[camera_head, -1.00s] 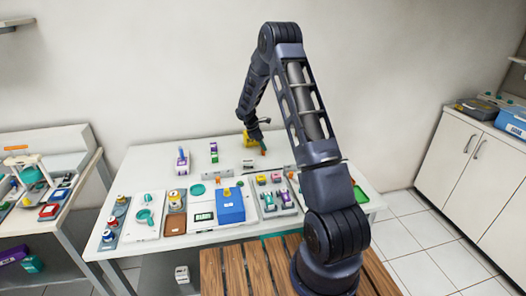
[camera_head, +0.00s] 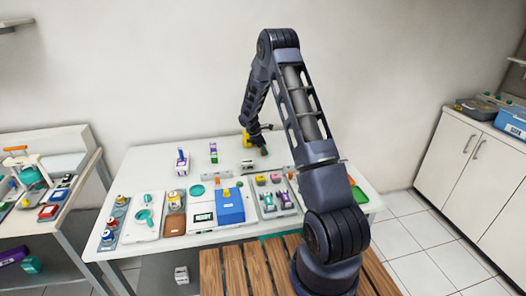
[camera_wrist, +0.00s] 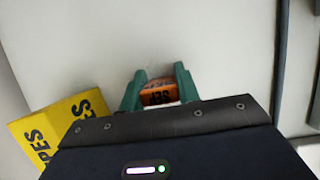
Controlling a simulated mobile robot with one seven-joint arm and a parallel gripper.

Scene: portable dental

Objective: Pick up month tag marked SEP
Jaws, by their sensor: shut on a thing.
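The orange month tag (camera_wrist: 158,92) with "SEP" lettering shows in the wrist view, between the two green fingers of my gripper (camera_wrist: 160,88). My gripper is shut on it, with one finger touching each side. In the head view my gripper (camera_head: 262,149) is at the back of the white table, with a small orange spot at its tip. How far the tag is from the table surface cannot be told.
A yellow block (camera_wrist: 55,130) with black lettering stands left of my gripper, close to it. A white cabinet (camera_head: 455,160) stands at the right.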

